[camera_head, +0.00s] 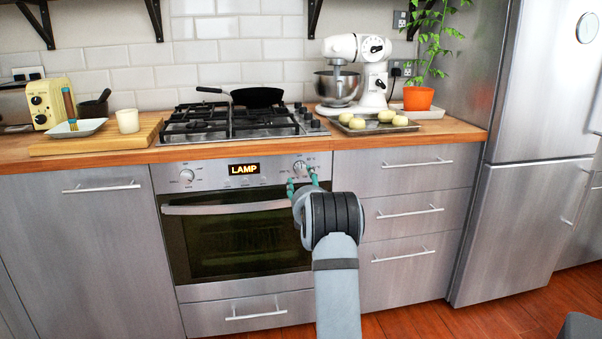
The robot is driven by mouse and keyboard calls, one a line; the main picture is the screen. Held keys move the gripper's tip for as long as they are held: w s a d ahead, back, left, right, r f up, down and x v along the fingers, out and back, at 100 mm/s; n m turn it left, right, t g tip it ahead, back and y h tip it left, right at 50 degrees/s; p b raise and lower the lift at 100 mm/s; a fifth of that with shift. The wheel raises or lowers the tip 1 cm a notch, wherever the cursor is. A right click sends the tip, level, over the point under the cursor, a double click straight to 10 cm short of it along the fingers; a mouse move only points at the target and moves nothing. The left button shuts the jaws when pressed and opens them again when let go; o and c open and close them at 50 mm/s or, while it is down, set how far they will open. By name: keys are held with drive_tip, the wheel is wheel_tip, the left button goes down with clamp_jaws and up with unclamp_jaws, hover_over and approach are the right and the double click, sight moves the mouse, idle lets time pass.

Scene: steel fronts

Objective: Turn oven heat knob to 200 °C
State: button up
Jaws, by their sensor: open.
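The oven (240,230) is built in under the hob, with a steel control panel and a dark glass door that is shut. Its display (243,169) reads "LAMP". One round knob (187,175) sits at the left of the panel and another knob (299,166) at the right. The scale marks around both knobs are too small to read, so I cannot tell their settings. My gripper (302,179) is open, with its green fingertips just in front of and below the right knob. I cannot tell whether they touch it. My arm hides part of the oven's right edge.
The oven door handle (225,208) runs just below the panel. A black pan (257,97) stands on the gas hob (200,127). A tray (377,126) of dough balls and a stand mixer (358,75) are on the worktop. Drawers (410,184) are at the right.

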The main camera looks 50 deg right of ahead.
sight(300, 171)
drive_tip(key=shift+p+x, duration=0.4)
drive_tip(key=shift+x, duration=3.6)
drive_tip(key=shift+f, duration=0.1)
drive_tip(key=shift+c, duration=1.3)
drive_tip(key=shift+a+f, duration=0.1)
drive_tip(key=c, duration=0.9)
